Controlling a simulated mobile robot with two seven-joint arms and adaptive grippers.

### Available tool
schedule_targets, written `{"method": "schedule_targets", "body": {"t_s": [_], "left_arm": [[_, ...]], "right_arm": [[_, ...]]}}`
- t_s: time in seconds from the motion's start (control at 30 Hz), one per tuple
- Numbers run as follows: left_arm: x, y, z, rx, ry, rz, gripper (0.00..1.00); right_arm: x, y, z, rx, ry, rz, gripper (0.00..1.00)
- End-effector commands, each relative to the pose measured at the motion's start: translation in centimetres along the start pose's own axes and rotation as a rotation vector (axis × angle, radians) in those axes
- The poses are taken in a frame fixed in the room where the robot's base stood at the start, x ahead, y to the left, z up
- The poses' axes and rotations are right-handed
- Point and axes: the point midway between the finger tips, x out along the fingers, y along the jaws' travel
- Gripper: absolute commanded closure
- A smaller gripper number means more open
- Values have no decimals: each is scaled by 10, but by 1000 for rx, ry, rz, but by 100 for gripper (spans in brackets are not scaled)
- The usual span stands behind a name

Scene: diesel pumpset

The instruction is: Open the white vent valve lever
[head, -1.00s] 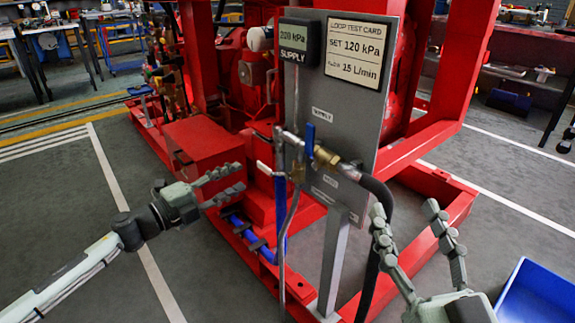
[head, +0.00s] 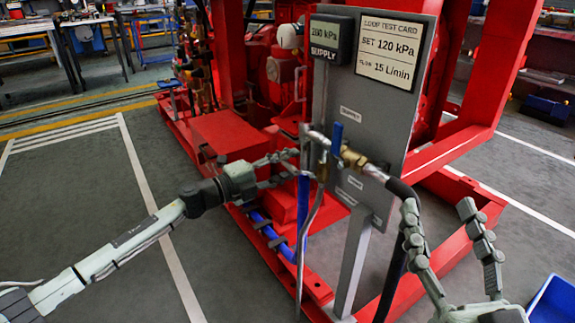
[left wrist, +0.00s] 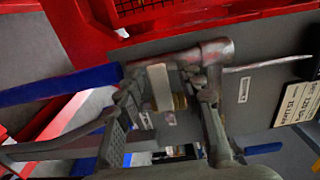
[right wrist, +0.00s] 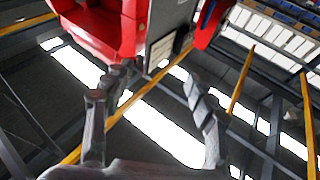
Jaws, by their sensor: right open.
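The white vent valve lever (left wrist: 160,87) shows in the left wrist view between the two fingers of my left gripper (left wrist: 170,98), beside the grey pipe and a brass fitting. Gaps show between the lever and the fingers; contact is not clear. In the head view my left gripper (head: 292,166) is at the pipework left of the grey panel, its fingers apart and mostly covering the lever. My right gripper (head: 437,215) is open and empty in front of the panel's right side; it also shows in the right wrist view (right wrist: 150,90).
The grey panel (head: 400,115) carries a supply display (head: 331,37) and a test card (head: 389,48). A blue lever (head: 337,138) and brass valve (head: 352,158) sit close right of my left gripper. Hoses hang below. A blue bin (head: 555,302) is at lower right.

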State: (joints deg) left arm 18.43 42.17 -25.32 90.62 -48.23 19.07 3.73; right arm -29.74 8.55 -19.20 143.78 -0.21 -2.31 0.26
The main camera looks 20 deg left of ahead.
Motion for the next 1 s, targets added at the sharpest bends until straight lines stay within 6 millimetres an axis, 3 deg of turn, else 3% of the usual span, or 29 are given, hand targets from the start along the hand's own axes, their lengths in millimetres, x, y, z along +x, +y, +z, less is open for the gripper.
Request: {"method": "schedule_targets", "body": {"t_s": [0.03,0.33,0.83,1.0], "left_arm": [[0,0,0,0,0,0,65],[0,0,0,0,0,0,100],[0,0,0,-17,0,0,100],[-1,3,0,-77,-1,1,100]], "right_arm": [[0,0,0,0,0,0,43],[0,0,0,0,-1,0,43],[1,0,1,-1,-13,1,43],[-2,12,29,-30,-155,19,43]]}}
